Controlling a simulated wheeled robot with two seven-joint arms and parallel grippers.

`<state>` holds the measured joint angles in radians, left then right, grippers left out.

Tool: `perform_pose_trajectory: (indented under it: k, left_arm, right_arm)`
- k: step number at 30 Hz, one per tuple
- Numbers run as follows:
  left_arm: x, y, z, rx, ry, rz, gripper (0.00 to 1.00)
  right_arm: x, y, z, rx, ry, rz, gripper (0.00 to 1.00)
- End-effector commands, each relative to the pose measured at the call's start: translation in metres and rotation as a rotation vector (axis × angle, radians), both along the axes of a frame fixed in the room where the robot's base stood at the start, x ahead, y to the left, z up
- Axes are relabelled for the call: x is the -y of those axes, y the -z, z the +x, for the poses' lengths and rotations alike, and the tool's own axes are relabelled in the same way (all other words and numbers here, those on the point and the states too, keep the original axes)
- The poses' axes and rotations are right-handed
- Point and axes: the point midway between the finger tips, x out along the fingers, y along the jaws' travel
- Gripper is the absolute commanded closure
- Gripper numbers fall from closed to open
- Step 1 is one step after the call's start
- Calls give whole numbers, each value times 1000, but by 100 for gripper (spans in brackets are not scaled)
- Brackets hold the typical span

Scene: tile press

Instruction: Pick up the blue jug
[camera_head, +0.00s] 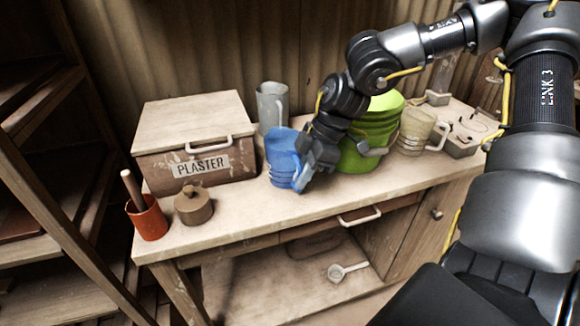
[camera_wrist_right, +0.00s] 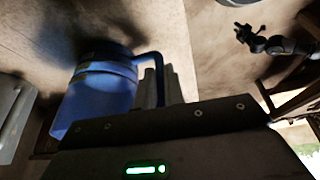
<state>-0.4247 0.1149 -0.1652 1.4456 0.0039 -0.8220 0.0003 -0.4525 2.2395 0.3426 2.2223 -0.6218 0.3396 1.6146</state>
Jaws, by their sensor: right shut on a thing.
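The blue jug (camera_head: 281,152) is upright on the bench, in front of a grey cup and to the right of the plaster box. In the right wrist view the jug (camera_wrist_right: 100,95) shows at the left, with its dark blue handle beside the gripper. My right gripper (camera_head: 302,178) comes down at the jug's right side and is shut on its handle. The fingertips are partly hidden in the head view. In the right wrist view the gripper's finger (camera_wrist_right: 158,90) shows by the handle.
The plaster box (camera_head: 180,135), a red pot (camera_head: 148,220) and a brown lidded jar (camera_head: 193,206) stand to the left. A grey cup (camera_head: 272,106) is behind the jug. A green bucket (camera_head: 368,150) and a beige jug (camera_head: 414,132) stand to the right.

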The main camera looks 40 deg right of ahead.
Motion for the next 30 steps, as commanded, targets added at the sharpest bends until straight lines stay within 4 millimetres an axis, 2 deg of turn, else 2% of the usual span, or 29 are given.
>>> perform_pose_trajectory:
  k: [8,14,20,30]
  left_arm:
    - [0,0,0,0,0,0,64]
    - [0,0,-1,1,0,0,64]
    - [-1,2,-3,0,1,1,64]
    - [-6,8,-9,-10,3,8,64]
  right_arm:
    - [0,-3,1,2,0,0,100]
    - [0,-13,1,4,-1,0,100]
    - [0,-31,1,5,0,0,100]
    - [0,-78,1,6,-1,-1,100]
